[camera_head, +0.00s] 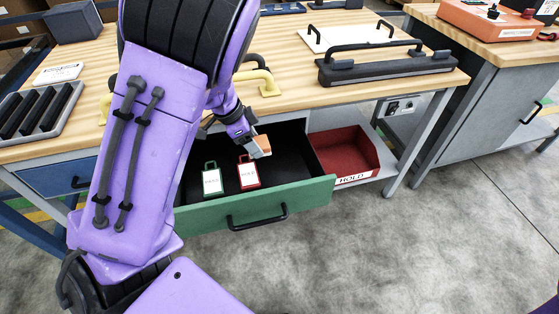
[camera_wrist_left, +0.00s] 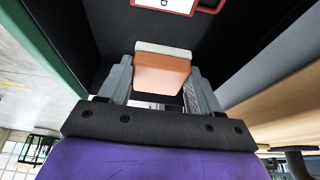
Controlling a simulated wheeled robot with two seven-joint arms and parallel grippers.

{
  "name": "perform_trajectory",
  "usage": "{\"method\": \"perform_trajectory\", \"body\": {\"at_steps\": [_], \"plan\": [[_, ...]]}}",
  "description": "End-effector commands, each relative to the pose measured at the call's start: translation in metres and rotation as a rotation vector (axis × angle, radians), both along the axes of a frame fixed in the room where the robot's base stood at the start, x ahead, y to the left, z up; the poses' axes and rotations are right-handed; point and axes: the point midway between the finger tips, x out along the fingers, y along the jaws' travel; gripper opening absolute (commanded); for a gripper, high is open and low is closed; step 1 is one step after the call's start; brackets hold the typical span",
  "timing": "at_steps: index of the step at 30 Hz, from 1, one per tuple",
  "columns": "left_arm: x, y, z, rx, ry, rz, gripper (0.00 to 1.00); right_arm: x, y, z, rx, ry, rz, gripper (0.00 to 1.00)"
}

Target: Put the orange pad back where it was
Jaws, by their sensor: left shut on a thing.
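The orange pad (camera_head: 262,145), orange with a light grey layer on one face, is between the fingers of my left gripper (camera_head: 251,142). In the left wrist view the pad (camera_wrist_left: 162,72) sits clamped between both fingertips (camera_wrist_left: 163,80). The gripper holds it over the open green-fronted drawer (camera_head: 290,200), towards its right part. Two tags lie in the drawer: a white and green one (camera_head: 212,181) and a white and red one (camera_head: 248,173). The red one is just below the gripper. My right gripper is not in view.
A red bin marked HOLD (camera_head: 350,177) stands on a shelf right of the drawer. A grey cabinet (camera_head: 480,95) stands at the right.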

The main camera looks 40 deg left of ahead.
Motion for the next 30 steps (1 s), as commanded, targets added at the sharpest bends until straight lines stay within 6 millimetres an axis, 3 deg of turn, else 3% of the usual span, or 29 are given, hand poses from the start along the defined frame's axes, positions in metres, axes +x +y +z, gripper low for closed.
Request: {"method": "perform_trajectory", "body": {"at_steps": [2, 6, 11, 17, 29, 30], "plan": [[0.020, -0.013, -0.015, 0.001, 0.002, -0.004, 0.30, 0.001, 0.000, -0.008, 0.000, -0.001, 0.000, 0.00], [0.040, -0.027, -0.047, -0.001, 0.003, -0.001, 0.30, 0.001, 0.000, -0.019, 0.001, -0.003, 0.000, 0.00], [0.053, -0.037, -0.062, 0.000, 0.002, -0.002, 0.30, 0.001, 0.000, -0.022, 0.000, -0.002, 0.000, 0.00], [0.060, -0.042, -0.096, -0.005, 0.003, 0.000, 0.30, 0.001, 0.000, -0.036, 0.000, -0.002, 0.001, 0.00], [0.060, -0.042, -0.102, 0.000, 0.003, -0.003, 0.30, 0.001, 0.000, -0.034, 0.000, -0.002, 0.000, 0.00], [0.060, -0.042, -0.102, 0.000, 0.003, -0.003, 0.70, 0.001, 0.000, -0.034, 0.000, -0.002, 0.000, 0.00]]}}
